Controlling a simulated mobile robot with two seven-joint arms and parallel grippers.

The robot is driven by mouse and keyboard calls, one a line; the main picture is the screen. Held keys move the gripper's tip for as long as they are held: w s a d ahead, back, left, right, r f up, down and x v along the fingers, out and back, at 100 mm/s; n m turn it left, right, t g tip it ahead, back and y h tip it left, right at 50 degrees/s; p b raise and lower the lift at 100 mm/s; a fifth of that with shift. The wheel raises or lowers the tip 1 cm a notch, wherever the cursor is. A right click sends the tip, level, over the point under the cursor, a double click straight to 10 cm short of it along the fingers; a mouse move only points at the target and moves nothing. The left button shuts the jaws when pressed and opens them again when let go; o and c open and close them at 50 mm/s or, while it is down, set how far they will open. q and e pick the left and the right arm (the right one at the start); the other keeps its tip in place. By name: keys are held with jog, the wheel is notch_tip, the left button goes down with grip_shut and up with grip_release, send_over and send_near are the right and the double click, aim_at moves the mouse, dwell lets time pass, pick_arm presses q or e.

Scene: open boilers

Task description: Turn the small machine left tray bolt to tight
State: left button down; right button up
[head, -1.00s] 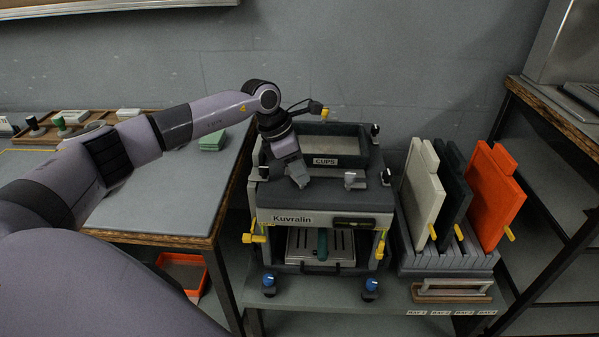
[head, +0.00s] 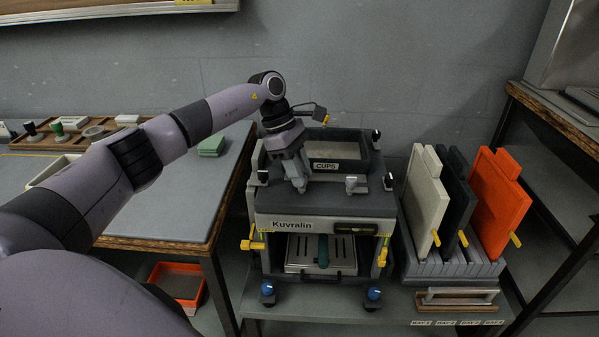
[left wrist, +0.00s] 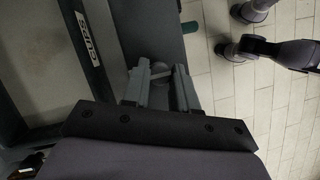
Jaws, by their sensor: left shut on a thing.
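The small machine (head: 283,225), labelled Kuvralin, stands on a low shelf with a dark CUPS tray (head: 340,168) on top. My left gripper (head: 299,187) comes down in front of the tray, at its left part. It is shut on what looks like the left tray bolt, which the fingers mostly hide. The grey right tray bolt (head: 351,184) stands free to its right. The left wrist view shows my left fingers (left wrist: 160,85) close over the machine top, beside the CUPS label (left wrist: 90,40); the bolt between them is hard to make out. My right gripper is in neither view.
Black knobs (head: 389,181) stand at the machine's top corners. Yellow levers (head: 253,244) stick out at its sides. White, dark and orange panels (head: 500,200) stand in a rack at right. A table (head: 180,212) is at left.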

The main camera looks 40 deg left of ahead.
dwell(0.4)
pick_arm(q)
jog(key=c, duration=0.9)
grip_release()
jog(key=shift+a+r, duration=0.1)
jog(key=v, duration=0.7)
